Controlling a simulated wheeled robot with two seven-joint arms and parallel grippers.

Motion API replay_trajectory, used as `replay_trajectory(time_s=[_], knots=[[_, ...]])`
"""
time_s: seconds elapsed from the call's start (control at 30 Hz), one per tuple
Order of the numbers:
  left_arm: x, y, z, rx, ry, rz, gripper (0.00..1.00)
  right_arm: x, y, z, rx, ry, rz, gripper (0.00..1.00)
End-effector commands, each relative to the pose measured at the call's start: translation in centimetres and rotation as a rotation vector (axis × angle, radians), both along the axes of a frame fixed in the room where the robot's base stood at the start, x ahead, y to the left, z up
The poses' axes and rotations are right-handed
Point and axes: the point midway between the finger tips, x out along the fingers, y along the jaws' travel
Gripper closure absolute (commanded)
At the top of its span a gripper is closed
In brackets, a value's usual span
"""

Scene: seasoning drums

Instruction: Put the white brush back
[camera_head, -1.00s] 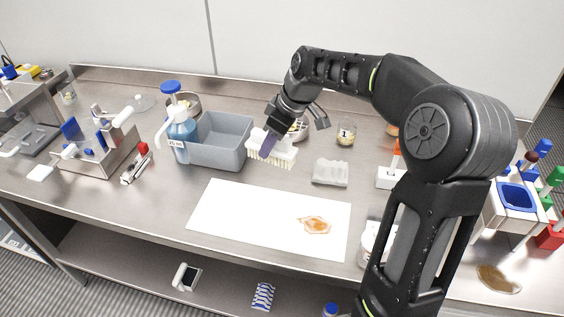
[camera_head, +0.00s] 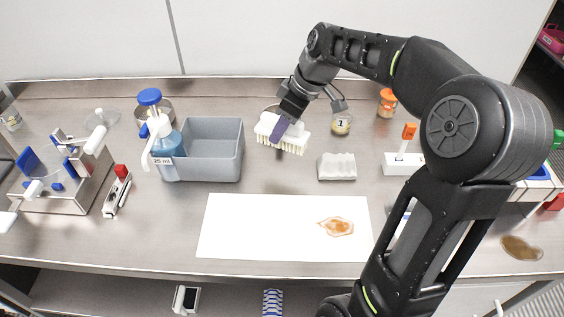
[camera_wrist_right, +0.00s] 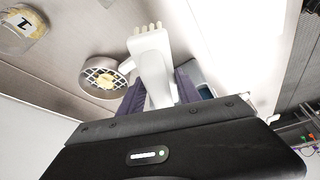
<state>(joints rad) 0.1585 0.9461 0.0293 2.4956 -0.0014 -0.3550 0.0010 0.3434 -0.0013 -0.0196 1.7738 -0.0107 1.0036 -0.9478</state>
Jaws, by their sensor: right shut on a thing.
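The white brush (camera_head: 297,142), with pale bristles pointing down, is held just right of the grey bin. It also shows in the right wrist view (camera_wrist_right: 150,60), with its handle between the purple fingers. My right gripper (camera_head: 280,129) is shut on the brush from above; its fingers also show in the right wrist view (camera_wrist_right: 160,88). The brush looks a little above the table, though its exact height is hard to tell. My left gripper is not in view.
The grey bin (camera_head: 214,170) stands left of the brush, with a blue-capped bottle (camera_head: 166,150) in front of its left side. A white block (camera_head: 337,168) lies front right. A white sheet (camera_head: 262,228) with an orange-brown stain (camera_head: 338,227) lies nearer me. Jar "1" (camera_head: 341,124) stands right.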

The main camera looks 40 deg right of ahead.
Motion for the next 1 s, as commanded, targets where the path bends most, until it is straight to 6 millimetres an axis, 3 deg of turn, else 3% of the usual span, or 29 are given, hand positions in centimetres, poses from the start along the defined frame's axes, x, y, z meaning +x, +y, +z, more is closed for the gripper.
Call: replay_trajectory(time_s=[0.3,0.67,1.0], knots=[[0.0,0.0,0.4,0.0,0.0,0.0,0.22,-0.1,0.0,-5.0,0.002,0.002,-0.002,0.98],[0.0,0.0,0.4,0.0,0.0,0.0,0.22,0.0,0.0,-5.5,0.0,0.0,-0.001,0.98],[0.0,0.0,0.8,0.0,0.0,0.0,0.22,-0.1,0.0,-9.1,0.0,0.001,-0.002,0.98]])
